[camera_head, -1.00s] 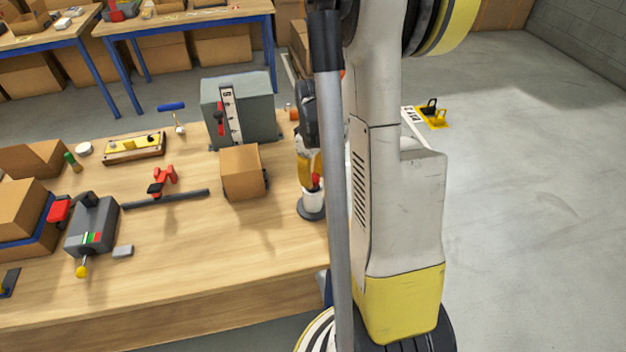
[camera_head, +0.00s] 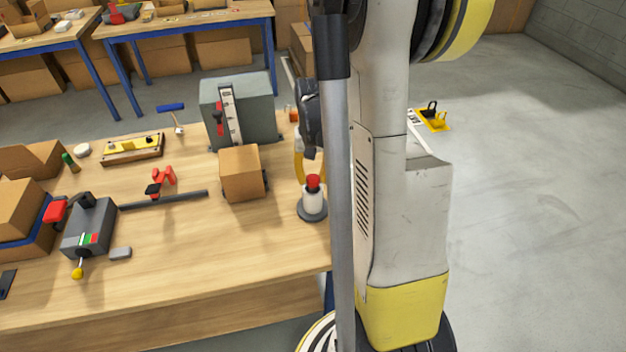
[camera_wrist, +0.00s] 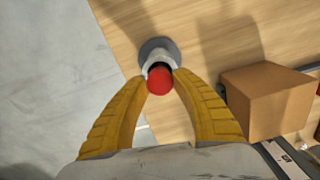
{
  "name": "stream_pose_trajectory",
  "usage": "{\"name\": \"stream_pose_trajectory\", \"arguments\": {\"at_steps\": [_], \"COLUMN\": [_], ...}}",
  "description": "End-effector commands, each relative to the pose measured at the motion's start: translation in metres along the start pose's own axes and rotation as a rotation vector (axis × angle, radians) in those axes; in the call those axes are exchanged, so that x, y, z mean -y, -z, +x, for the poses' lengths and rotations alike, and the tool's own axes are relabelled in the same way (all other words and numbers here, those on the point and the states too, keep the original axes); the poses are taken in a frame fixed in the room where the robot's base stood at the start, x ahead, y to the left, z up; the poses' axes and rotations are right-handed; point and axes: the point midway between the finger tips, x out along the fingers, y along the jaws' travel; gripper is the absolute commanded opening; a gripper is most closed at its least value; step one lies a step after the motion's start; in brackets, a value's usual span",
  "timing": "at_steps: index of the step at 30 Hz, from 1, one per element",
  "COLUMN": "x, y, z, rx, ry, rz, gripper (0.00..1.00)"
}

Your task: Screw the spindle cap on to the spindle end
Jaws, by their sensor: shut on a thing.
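The red spindle cap (camera_head: 313,181) is at the top of a white post (camera_head: 313,203) that stands upright on a round grey base near the right edge of the workbench. In the wrist view the red cap (camera_wrist: 160,81) lies between the tips of my yellow fingers, with a black part (camera_wrist: 154,68) and the white post beyond it. My gripper (camera_wrist: 163,76) is shut on the cap from above. In the head view my gripper (camera_head: 300,165) is partly hidden behind my arm. I cannot tell how far the cap is threaded.
A cardboard box (camera_head: 242,174) stands left of the post, with a grey cabinet (camera_head: 238,113) behind it. A red clamp (camera_head: 163,181) and a grey device (camera_head: 90,228) are farther left. The bench front (camera_head: 220,260) is clear.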

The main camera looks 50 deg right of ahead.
Motion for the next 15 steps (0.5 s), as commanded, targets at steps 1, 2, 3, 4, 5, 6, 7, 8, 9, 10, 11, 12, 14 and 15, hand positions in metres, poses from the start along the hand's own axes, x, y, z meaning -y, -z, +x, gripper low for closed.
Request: {"name": "stream_pose_trajectory", "arguments": {"at_steps": [1, 2, 3, 4, 5, 6, 7, 8, 9, 10, 11, 12, 14, 15], "x": [-0.0002, -0.0003, -0.0003, -0.0003, -0.0003, -0.0003, -0.0003, -0.0003, -0.0003, -0.0003, -0.0003, -0.0003, -0.0003, -0.0003], "y": [0.0003, 0.0003, 0.0003, 0.0003, 0.0003, 0.0003, 0.0004, 0.0004, 0.0004, 0.0004, 0.0004, 0.0003, 0.0003, 0.0003], "z": [0.0002, 0.0004, 0.0007, 0.0010, 0.0012, 0.0013, 0.0013, 0.0013, 0.0012, 0.0011, 0.0010, 0.0009, 0.0007, 0.0005], "rx": [-0.001, -0.001, -0.001, -0.001, -0.001, -0.001, -0.001, -0.001, -0.001, -0.001, -0.001, -0.001, -0.001, -0.001], "ry": [0.000, 0.000, 0.000, 0.000, 0.000, 0.000, 0.000, 0.000, 0.000, 0.000, 0.000, 0.000, 0.000, 0.000], "rz": [0.019, 0.046, 0.096, 0.146, 0.201, 0.280, 0.338, 0.395, 0.473, 0.530, 0.585, 0.654, 0.740, 0.782], "gripper": [0.07, 0.07, 0.07, 0.07, 0.07, 0.07, 0.07, 0.07, 0.07, 0.07, 0.07, 0.07, 0.07, 0.07]}}
